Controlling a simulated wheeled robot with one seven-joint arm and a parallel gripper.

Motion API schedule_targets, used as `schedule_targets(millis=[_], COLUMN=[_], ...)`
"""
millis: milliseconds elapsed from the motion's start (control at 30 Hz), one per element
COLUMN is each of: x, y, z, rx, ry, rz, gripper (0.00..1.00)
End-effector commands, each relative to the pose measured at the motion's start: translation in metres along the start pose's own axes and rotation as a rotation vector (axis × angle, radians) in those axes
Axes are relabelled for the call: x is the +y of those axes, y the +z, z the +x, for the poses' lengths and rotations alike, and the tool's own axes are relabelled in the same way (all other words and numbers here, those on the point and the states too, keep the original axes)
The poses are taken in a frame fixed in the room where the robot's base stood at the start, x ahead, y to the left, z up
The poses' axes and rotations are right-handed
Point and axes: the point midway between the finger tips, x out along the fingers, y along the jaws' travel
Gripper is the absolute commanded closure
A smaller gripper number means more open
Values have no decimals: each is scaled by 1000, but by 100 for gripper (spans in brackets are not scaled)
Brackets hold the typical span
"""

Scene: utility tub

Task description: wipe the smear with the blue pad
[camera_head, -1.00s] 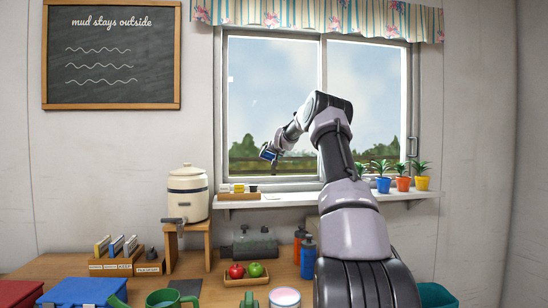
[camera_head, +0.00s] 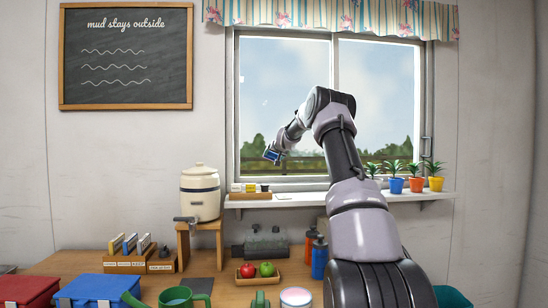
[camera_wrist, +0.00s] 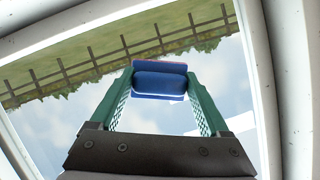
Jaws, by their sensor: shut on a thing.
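My gripper (camera_head: 273,155) is in front of the lower left part of the window (camera_head: 283,75). In the wrist view its two green fingers (camera_wrist: 160,95) are shut on the blue pad (camera_wrist: 160,84), which has a thin reddish edge. I cannot tell whether the pad touches the glass. Small pale marks (camera_head: 265,102) show on the left pane above the gripper; I cannot tell whether they are the smear. A pale patch (camera_wrist: 240,122) shows beside the right finger in the wrist view, and it is unclear what it is.
White window frame bars border the pane in the wrist view. Below, the table holds a water crock (camera_head: 200,195), a fruit tray (camera_head: 258,280), bottles (camera_head: 319,260) and tubs (camera_head: 98,288).

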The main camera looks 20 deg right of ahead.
Motion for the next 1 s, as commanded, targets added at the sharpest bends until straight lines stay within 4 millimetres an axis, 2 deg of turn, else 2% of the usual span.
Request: schedule_targets(millis=[200, 500, 867, 1000], x=[1, 1, 1, 2], y=[7, 18, 19, 22], z=[-23, -46, -49, -57], rx=[2, 2, 1, 2], ry=[3, 2, 2, 2], rz=[-2, -1, -1, -1], gripper=[65, 65, 65, 65])
